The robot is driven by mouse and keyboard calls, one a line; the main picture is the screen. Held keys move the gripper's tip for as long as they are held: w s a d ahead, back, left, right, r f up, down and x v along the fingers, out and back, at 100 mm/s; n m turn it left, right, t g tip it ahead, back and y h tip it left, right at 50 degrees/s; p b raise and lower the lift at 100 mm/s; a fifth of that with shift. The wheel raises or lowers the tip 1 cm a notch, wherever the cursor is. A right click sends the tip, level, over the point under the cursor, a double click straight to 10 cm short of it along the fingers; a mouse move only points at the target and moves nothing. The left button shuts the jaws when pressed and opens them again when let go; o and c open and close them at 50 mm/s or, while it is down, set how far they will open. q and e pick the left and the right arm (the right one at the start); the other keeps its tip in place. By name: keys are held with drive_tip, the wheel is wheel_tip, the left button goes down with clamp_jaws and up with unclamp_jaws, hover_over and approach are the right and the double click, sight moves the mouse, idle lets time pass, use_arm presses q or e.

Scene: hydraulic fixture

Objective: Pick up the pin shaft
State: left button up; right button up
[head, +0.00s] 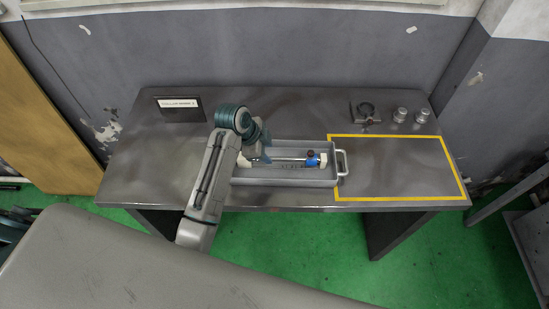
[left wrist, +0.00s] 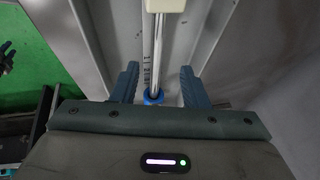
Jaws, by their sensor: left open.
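The pin shaft (head: 290,158) is a thin silvery rod lying lengthwise in a grey tray (head: 285,182), with a blue collar (head: 312,160) towards its right end. In the left wrist view the shaft (left wrist: 157,50) runs up to a white block (left wrist: 165,5), and the blue collar (left wrist: 153,97) shows low between the fingers. My left gripper (head: 264,155) is over the left part of the tray. Its two teal fingers (left wrist: 158,84) are open, one on each side of the shaft, with gaps. Their height above it is hard to tell.
The tray has a handle (head: 342,163) at its right end. A yellow-outlined area (head: 400,168) on the table is empty. Behind it stand a clamp-like part (head: 366,111) and two metal cylinders (head: 400,114). A labelled dark plate (head: 180,109) stands at the back left.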

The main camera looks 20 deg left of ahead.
sight(274, 158)
use_arm(q)
drive_tip(key=p+x, duration=0.2)
drive_tip(key=x, duration=0.1)
drive_tip(key=shift+s+d+f, duration=0.1)
drive_tip(key=shift+d+f, duration=0.1)
drive_tip(key=shift+d, duration=0.05)
drive_tip(key=shift+d+f, duration=0.2)
drive_tip(key=shift+f, duration=0.5)
drive_tip(key=shift+c, duration=0.4)
drive_tip(key=shift+r, duration=0.1)
clamp_jaws()
